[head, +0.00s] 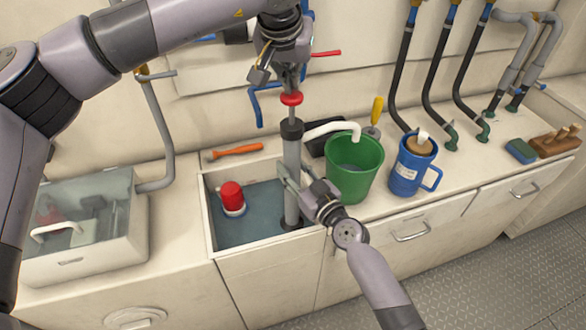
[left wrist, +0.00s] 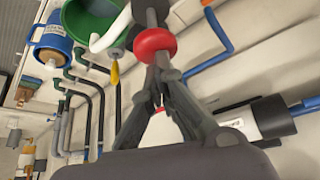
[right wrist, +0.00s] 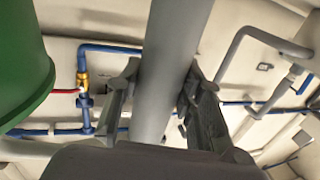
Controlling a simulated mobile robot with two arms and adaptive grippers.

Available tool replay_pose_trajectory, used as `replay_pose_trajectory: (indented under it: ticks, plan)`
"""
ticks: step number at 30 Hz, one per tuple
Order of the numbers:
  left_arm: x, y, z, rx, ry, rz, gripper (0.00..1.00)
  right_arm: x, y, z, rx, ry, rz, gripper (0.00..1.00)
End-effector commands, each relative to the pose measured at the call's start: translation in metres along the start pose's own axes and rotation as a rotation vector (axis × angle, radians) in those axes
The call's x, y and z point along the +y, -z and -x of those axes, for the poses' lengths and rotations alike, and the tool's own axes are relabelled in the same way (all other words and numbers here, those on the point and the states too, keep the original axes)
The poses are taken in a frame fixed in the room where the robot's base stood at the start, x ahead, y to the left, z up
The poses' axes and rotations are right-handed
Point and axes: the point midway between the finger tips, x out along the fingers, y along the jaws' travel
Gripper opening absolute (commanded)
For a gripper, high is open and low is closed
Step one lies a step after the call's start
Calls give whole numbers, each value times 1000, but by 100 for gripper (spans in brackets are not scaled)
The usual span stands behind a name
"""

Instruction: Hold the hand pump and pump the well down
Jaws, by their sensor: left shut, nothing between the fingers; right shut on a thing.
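The hand pump (head: 292,160) stands upright in an open well (head: 207,215) with water in it. It has a grey barrel, a black collar and a thin rod topped by a red knob (head: 291,99). Its white spout (head: 335,127) curves over the green bucket (head: 354,172), which holds some liquid. My right gripper (head: 297,192) is shut on the barrel, which also shows between its fingers in the right wrist view (right wrist: 172,70). My left gripper (head: 289,82) is shut and empty, right at the top of the red knob, which also shows in the left wrist view (left wrist: 154,46).
A red-topped device (head: 232,197) sits in the well. An orange-handled tool (head: 236,151) lies behind it. A blue jug (head: 412,168) stands right of the bucket. A clear-lidded box (head: 80,225) is at left. Pipes and hoses (head: 435,80) rise along the back wall.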

Motion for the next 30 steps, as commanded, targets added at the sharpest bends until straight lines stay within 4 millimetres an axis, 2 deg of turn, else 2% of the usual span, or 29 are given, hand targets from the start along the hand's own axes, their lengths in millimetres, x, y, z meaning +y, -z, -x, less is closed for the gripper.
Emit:
replay_pose_trajectory:
  ticks: [8,30]
  plan:
    - [0,-2,-3,-2,0,-1,0,1,1,0,3,-2,0,0]
    - [0,-17,-30,-4,1,0,0,1,1,0,2,-1,0,0]
